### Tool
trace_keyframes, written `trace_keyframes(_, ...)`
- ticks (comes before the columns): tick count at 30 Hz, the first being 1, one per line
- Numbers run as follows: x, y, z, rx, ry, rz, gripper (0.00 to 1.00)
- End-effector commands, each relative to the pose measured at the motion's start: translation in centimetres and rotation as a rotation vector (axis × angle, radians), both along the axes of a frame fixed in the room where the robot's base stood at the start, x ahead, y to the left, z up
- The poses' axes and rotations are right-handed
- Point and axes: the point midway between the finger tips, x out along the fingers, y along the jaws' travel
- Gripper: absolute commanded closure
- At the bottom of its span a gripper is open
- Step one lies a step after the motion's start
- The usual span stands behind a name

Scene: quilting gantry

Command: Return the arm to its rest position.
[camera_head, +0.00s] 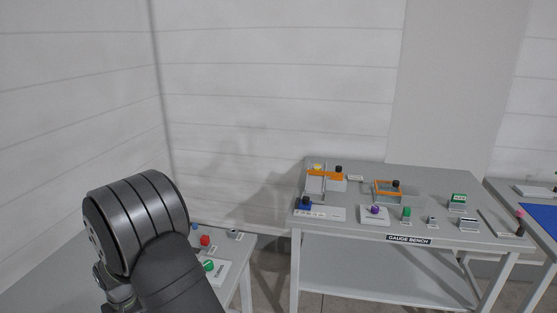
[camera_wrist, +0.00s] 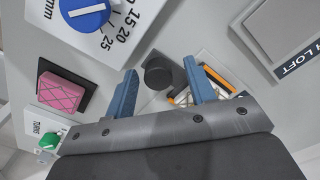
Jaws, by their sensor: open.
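My gripper (camera_wrist: 162,75) shows in the wrist view, with two blue fingers spread apart. Nothing is clamped between them. A black round knob (camera_wrist: 158,72) appears in the gap between the fingers; I cannot tell how far below the fingertips it is. In the head view my dark arm rises at the lower left, in front of the left bench, and my gripper is out of sight there.
The wrist view shows a blue dial (camera_wrist: 85,14), a pink block (camera_wrist: 60,93), a green knob (camera_wrist: 49,140) and a grey block (camera_wrist: 283,28). The gauge bench (camera_head: 430,285) stands right, carrying several fixtures. A left bench (camera_head: 238,262) holds a red knob (camera_head: 205,240).

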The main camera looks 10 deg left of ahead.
Motion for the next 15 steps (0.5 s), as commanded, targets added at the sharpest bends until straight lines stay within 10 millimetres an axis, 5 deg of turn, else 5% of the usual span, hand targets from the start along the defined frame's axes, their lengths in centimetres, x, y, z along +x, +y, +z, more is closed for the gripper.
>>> trace_keyframes(15,0.0,0.1,1.6,0.003,-0.001,0.000,0.50)
